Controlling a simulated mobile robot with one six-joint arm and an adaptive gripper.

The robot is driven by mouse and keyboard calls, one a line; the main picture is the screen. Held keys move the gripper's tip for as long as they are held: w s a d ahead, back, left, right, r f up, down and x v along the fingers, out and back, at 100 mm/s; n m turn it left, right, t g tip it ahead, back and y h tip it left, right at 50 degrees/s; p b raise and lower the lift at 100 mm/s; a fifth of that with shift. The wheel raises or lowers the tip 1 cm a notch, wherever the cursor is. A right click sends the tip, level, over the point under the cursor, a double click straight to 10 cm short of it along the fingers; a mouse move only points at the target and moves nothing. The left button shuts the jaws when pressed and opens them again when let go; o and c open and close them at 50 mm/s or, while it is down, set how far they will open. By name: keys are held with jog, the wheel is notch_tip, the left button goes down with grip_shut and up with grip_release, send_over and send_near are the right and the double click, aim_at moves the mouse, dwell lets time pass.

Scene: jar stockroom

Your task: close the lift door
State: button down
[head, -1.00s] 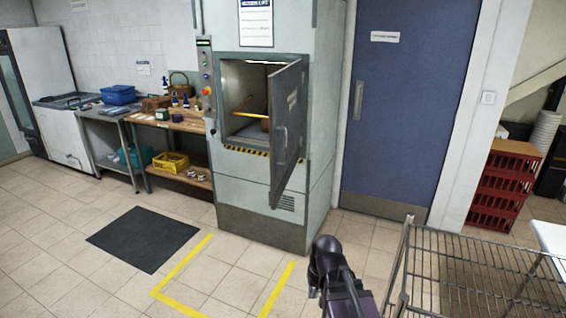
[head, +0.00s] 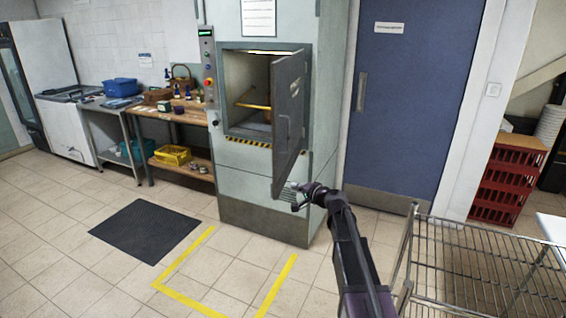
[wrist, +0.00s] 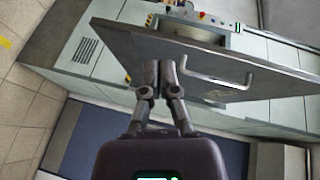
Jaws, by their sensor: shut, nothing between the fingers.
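The lift (head: 265,185) is a pale green cabinet with a square opening. Its grey door (head: 289,95) is hinged on the right and stands wide open toward me. The door's handle (head: 283,131) is on the face turned away from the opening. My gripper (head: 297,200) is near the door's lower edge in the head view. In the wrist view my gripper (wrist: 159,72) has its fingers together and empty, close to the door (wrist: 270,72) and left of the handle (wrist: 222,80). I cannot tell whether the fingertips touch the door.
A wire rack cart (head: 480,255) stands at the right front. A blue door (head: 405,130) and red crates (head: 508,180) are behind it. A workbench (head: 175,120) stands left of the lift. The floor inside the yellow marking (head: 178,295) is clear.

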jog(key=w+d+r+m+t+h, duration=0.1)
jog(key=w+d+r+m+t, duration=0.2)
jog(key=w+d+m, duration=0.1)
jog(key=shift+w+d+m+t+h, duration=0.3)
jog(key=shift+w+d, duration=0.15)
jog(key=shift+w, duration=0.65)
send_near(278, 156)
jog(key=w+d, duration=0.1)
jog(key=w, duration=0.4)
jog(key=shift+w+a+f, duration=0.1)
jog(key=shift+w+a, duration=0.2)
jog(key=shift+a, duration=0.3)
jog(key=shift+w+a, duration=0.3)
jog(key=shift+a, duration=0.3)
jog(key=shift+w+a, duration=0.2)
jog(key=shift+a, duration=0.4)
